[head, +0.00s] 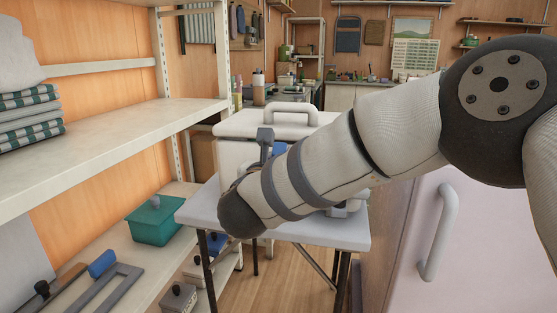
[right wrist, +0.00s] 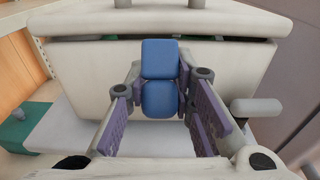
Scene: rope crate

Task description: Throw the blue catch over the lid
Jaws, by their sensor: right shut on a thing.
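The white crate (head: 236,155) stands on a small grey table, with its pale lid (head: 240,125) on top. In the right wrist view the lid (right wrist: 80,22) sits over the crate wall (right wrist: 75,75), with a dark gap showing green bits between them. The blue catch (right wrist: 160,60) is on the crate's near side, below the lid edge. My right gripper (right wrist: 161,78) is shut on it, one finger on each side. In the head view my right arm hides most of the gripper; only a bit of the blue catch (head: 279,148) shows. My left gripper is out of view.
A grey knob-ended bar (right wrist: 255,107) sticks out right of the catch. The grey table (head: 345,236) has little bare room. Shelves (head: 120,130) stand at left, with a green box (head: 155,220) low down. A pinkish door with a handle (head: 440,230) closes off the right.

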